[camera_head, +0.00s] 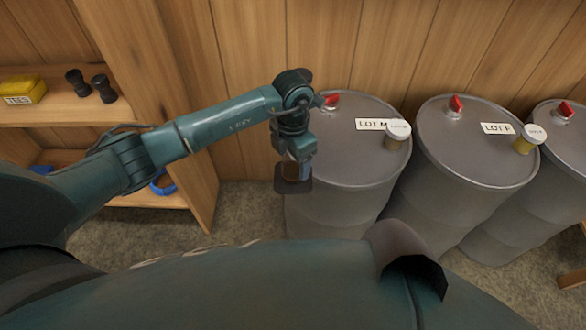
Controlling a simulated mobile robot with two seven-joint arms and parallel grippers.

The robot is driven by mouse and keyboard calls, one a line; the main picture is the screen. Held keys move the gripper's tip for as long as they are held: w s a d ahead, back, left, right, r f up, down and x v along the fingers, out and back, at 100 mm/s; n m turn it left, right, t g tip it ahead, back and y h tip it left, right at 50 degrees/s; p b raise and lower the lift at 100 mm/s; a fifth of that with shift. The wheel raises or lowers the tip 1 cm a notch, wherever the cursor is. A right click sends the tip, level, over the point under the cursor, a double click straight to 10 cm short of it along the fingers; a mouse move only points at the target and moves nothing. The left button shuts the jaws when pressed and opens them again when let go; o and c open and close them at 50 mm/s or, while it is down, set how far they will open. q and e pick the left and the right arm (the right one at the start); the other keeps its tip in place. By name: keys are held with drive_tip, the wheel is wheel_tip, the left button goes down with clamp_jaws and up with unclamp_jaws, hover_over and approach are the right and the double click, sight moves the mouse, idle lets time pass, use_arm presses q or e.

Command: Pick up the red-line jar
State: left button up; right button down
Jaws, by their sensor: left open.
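My left gripper (293,182) hangs pointing down in front of the left side of the LOT M drum (345,190), and its jaws are open. A small amber-brown patch shows at the jaws; I cannot tell what it is. A small jar with a white lid (397,135) stands on the right edge of that drum's top, to the right of the gripper and apart from it. A second white-lidded amber jar (528,139) stands on the middle drum (455,150). No red line can be made out on either jar. My right gripper is not in view.
A third drum (563,140) stands at the right edge. Red caps (456,103) stick up from the drum tops. Wooden wall (290,50) stands behind.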

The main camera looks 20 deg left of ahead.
use_arm(q)
drive_tip(key=shift+c, duration=0.2)
drive_tip(key=c, duration=1.4)
drive_tip(key=shift+c, duration=0.5)
drive_tip(key=shift+r, duration=0.1)
